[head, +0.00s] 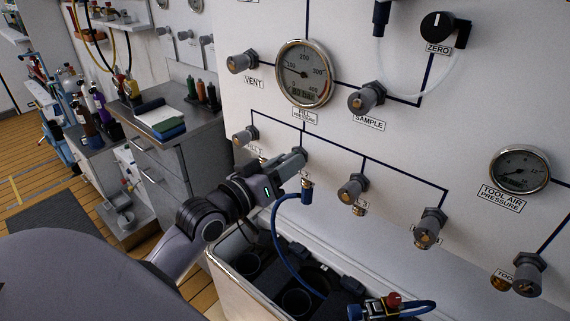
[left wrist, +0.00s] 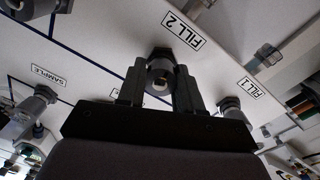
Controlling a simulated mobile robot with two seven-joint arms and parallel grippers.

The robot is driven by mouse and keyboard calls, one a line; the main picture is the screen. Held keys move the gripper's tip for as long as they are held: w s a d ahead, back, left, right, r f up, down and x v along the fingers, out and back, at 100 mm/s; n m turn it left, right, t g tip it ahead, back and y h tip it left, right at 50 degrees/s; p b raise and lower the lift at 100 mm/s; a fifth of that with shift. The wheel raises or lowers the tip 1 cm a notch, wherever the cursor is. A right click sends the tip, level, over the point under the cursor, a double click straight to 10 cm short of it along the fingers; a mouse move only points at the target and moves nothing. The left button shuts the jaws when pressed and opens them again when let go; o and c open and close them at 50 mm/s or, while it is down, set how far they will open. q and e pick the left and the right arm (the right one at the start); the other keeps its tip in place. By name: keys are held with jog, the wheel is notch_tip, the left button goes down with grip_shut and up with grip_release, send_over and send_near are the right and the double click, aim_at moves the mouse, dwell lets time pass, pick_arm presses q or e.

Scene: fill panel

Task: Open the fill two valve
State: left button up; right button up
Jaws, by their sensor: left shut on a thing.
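The fill two valve (left wrist: 160,70) is a grey knob with a brass-coloured end, below the FILL 2 label (left wrist: 184,32) in the left wrist view, where the panel appears upside down. My left gripper (left wrist: 160,88) is shut on this knob, one finger on each side. In the head view, my left gripper (head: 296,160) covers most of the valve on the white panel (head: 390,145). A blue hose (head: 279,238) hangs from a brass fitting just below it. How far the knob is turned cannot be told. My right gripper is not in view.
The fill 1 knob (head: 243,136) is to the left; the fill 3 knob (head: 350,188) and another knob (head: 430,226) are to the right. The fill pressure gauge (head: 304,73) is above. A bin (head: 226,271) stands below. A metal cabinet (head: 178,150) is at left.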

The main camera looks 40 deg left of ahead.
pick_arm(q)
jog(key=o, duration=1)
jog(key=shift+o, duration=0.2)
jog(key=s+a+b, duration=0.1)
jog(key=s, duration=0.6)
